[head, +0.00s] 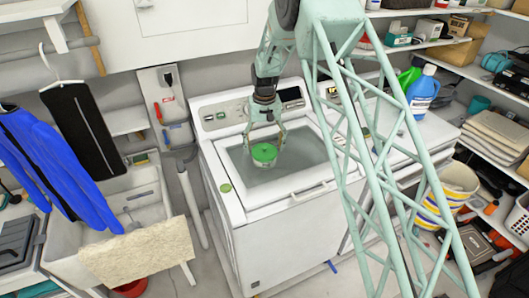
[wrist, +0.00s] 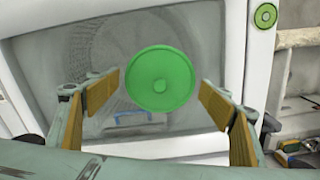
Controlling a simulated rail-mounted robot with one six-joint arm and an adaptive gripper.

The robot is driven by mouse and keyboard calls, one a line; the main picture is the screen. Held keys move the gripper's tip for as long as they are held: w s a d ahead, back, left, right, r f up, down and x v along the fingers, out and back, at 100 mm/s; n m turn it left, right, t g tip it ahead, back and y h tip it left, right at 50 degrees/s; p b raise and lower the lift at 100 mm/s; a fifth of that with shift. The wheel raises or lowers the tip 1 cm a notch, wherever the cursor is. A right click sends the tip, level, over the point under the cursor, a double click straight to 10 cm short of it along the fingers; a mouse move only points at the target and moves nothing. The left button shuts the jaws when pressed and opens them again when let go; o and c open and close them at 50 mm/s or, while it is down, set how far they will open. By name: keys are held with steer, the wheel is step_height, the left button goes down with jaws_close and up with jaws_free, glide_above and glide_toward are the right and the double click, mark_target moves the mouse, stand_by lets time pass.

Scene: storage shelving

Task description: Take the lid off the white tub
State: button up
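A round green lid (head: 264,152) sits on a small tub on the washing machine's glass top. Only a pale sliver of the tub's side (head: 264,164) shows below the lid in the head view. My gripper (head: 264,136) is above the tub, pointing down. In the wrist view its fingers (wrist: 160,94) are spread wide with the lid between them and a visible gap on each side. Contact is not visible.
A second, smaller green disc (head: 226,187) lies on the washer's (head: 285,225) front left rim. A blue bottle (head: 422,92) and a green container stand on the neighbouring appliance. A sink (head: 120,205) and hanging clothes are at left. The glass around the tub is clear.

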mark_target(264, 147)
steer(key=c, duration=1)
steer(key=shift+s, duration=0.1)
steer(key=shift+c, duration=1)
steer(key=shift+s+d+f, duration=0.1)
steer(key=shift+s+f, duration=0.05)
steer(key=shift+f, duration=0.05)
steer(key=shift+c, duration=0.3)
steer(key=shift+r, duration=0.3)
steer(key=c, duration=0.3)
steer(key=shift+r, duration=0.25)
jaws_close()
steer(key=shift+w+r+b, duration=0.2)
steer(key=shift+r+b, duration=0.2)
steer(key=shift+r, duration=0.95)
steer(key=s+r+b, duration=0.1)
steer(key=s+b, duration=0.1)
steer(key=s, duration=1.4)
steer(key=shift+r, duration=0.35)
